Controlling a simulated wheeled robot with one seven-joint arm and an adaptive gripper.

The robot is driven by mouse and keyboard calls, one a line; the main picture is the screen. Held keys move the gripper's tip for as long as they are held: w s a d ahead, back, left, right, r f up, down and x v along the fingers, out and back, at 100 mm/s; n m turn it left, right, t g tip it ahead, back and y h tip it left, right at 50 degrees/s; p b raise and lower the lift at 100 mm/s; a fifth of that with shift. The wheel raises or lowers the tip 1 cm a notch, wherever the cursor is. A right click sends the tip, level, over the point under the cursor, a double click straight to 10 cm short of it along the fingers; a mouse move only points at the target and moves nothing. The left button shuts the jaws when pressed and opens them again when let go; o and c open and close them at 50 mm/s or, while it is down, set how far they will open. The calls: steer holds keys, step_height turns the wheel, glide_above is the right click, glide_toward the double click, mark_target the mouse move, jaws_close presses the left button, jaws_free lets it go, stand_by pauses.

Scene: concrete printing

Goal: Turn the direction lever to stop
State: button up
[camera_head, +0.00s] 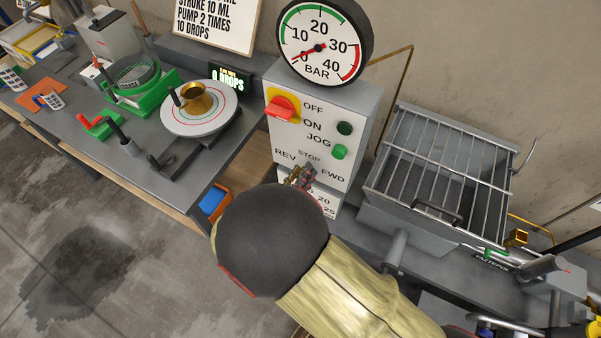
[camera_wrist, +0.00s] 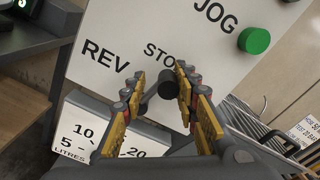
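The direction lever (camera_wrist: 168,84) has a dark round knob on a short grey arm, on the white control panel (camera_wrist: 145,30). In the wrist view the knob lies just below the STOP label, and its arm runs down and left. I cannot tell its exact setting. My gripper (camera_wrist: 161,72) is open, with one yellow-and-red-padded finger on each side of the lever. The knob looks closer to the right finger; I cannot tell whether they touch. In the head view my gripper (camera_head: 301,176) is in front of the panel below STOP, and my arm hides the lever.
The panel has a red ON/OFF switch (camera_head: 281,107), a green JOG button (camera_head: 340,152) and a pressure gauge (camera_head: 319,47) on top. A barred hopper (camera_head: 440,165) stands close on the right. A workbench (camera_head: 60,120) with tools lies left. A litre label sits below the panel.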

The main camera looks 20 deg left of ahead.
steer(key=shift+r, duration=0.35)
step_height(320, 180, up, 10)
steer(key=shift+f, duration=0.1)
stand_by(0.6)
stand_by(0.4)
